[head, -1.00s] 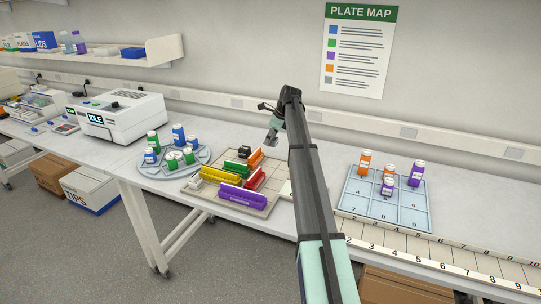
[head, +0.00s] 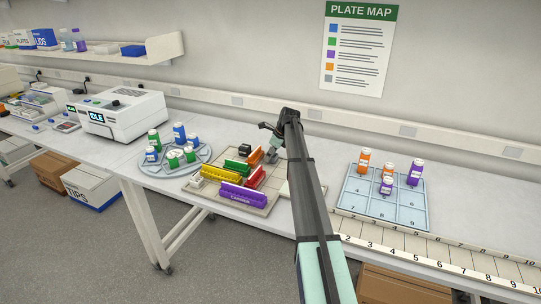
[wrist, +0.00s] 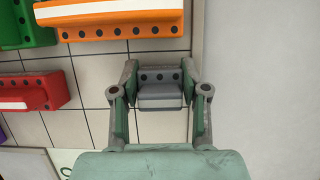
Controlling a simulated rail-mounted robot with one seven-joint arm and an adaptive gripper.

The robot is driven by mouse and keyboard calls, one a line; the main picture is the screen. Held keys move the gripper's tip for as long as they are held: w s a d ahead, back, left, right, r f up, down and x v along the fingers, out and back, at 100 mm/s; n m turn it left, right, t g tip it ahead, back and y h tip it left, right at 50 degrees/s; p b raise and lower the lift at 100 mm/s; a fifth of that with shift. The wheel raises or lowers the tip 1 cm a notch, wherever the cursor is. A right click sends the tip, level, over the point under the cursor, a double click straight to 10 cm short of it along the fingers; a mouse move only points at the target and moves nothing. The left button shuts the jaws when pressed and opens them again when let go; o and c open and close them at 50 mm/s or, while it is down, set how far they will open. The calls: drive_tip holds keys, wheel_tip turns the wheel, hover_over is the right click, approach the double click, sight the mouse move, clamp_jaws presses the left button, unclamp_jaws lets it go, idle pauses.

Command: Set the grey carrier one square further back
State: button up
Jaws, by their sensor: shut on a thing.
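The grey carrier (wrist: 160,88) is a small block with a row of dark holes along its top. In the wrist view it sits between the two fingers of my gripper (wrist: 160,92), which is shut on it. In the head view my gripper (head: 272,154) is at the back right part of the tiled board (head: 262,208), beside the orange carrier (head: 256,156). The carrier is hard to make out there, and I cannot tell whether it touches the board.
In the wrist view the orange carrier (wrist: 110,17) lies ahead, the red carrier (wrist: 32,93) to the left and a green one (wrist: 25,24) beyond. Yellow (head: 221,174) and purple (head: 243,195) carriers stand nearer the front. Bare bench (wrist: 260,90) lies right of the board.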

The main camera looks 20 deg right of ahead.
drive_tip(key=shift+f, duration=0.15)
drive_tip(key=o, duration=1.1)
drive_tip(key=shift+o, duration=0.2)
drive_tip(key=b+v, duration=0.2)
drive_tip(key=v, duration=1)
drive_tip(key=shift+r, duration=0.2)
